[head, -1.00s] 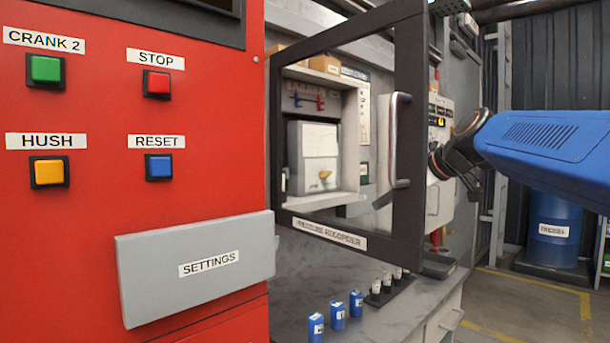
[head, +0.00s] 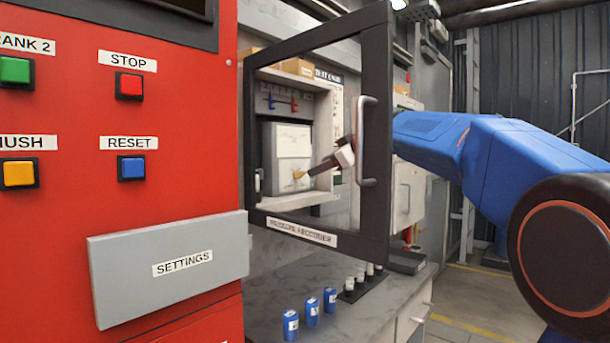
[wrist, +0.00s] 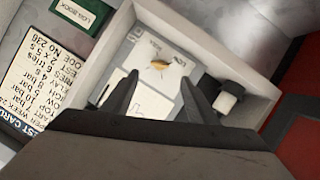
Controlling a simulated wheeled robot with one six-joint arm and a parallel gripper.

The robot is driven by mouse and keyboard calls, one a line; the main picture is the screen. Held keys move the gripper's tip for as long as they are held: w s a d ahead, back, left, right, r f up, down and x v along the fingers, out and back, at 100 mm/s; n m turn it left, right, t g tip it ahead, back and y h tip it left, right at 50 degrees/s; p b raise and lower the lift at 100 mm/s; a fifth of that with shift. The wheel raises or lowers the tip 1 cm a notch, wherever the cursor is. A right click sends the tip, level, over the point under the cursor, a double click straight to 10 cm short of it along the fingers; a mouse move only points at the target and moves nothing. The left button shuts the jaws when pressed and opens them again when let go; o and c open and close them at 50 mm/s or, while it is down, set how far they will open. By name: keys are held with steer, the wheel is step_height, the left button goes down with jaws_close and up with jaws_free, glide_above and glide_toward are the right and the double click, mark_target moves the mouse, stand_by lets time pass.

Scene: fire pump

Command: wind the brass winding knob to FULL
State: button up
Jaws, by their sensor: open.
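The brass winding knob (head: 298,175) is on the lower part of a pale panel inside the open-fronted recorder box (head: 322,110). In the wrist view the knob (wrist: 160,64) shows as a small yellow piece lying roughly level across the picture, with small print around it too small to read surely. My gripper (head: 311,170) is inside the box, just right of the knob in the head view. In the wrist view my gripper (wrist: 160,82) is open, its dark fingers apart with the knob between and beyond their tips. I cannot tell whether they touch it.
The black-framed door (head: 376,130), labelled PRESSURE RECORDER, stands in front of my forearm in the head view. A red panel (head: 170,190) with buttons and a grey SETTINGS cover (head: 170,265) stands left. Several blue cylinders (head: 312,312) stand on the bench below.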

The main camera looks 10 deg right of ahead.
steer(key=x, duration=0.9)
steer(key=shift+f, duration=0.1)
steer(key=c, duration=1.1)
